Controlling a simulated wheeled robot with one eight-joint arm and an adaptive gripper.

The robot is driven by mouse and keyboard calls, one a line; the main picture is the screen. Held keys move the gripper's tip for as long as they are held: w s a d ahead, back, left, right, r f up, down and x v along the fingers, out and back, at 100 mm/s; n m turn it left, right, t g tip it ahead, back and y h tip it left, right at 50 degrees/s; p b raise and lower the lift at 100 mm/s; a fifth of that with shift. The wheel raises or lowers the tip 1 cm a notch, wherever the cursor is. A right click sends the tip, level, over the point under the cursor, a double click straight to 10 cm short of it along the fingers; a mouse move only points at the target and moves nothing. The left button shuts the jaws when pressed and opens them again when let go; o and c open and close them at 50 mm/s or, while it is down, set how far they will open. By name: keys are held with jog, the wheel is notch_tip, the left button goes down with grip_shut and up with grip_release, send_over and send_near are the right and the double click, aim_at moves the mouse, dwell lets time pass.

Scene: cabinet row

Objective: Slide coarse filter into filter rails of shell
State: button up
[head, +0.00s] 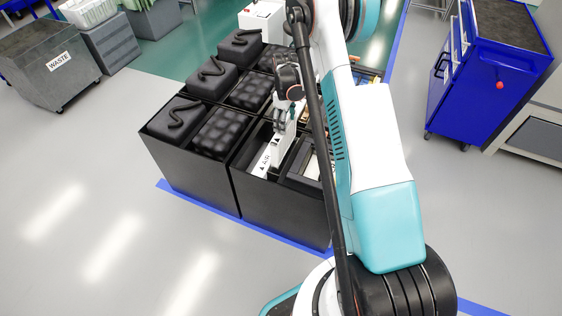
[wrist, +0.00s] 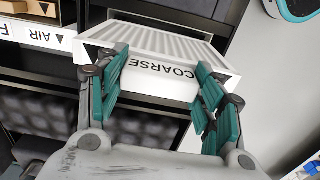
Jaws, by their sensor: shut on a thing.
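The coarse filter (wrist: 165,75) is a white framed panel with ribbed pleats and the word COARSE, upside down in the wrist view, on its near edge. My gripper (wrist: 160,64) is shut on this edge, with teal fingers at its left and right sides. In the head view my gripper (head: 284,108) is over the open-topped black shell (head: 284,213), and the filter below it is partly hidden by my arm. The filter rails cannot be made out clearly, nor whether the filter touches them.
A white strip marked AIR with an arrow (wrist: 40,35) lies left of the filter. Black cabinets with padded tops (head: 184,112) stand to the left.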

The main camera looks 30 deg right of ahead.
aim_at(284, 150)
notch_tip(284, 150, down, 18)
jog(key=b, duration=0.5)
jog(key=shift+r+b, duration=0.15)
jog(key=shift+b, duration=0.2)
jog(key=o, duration=1.7)
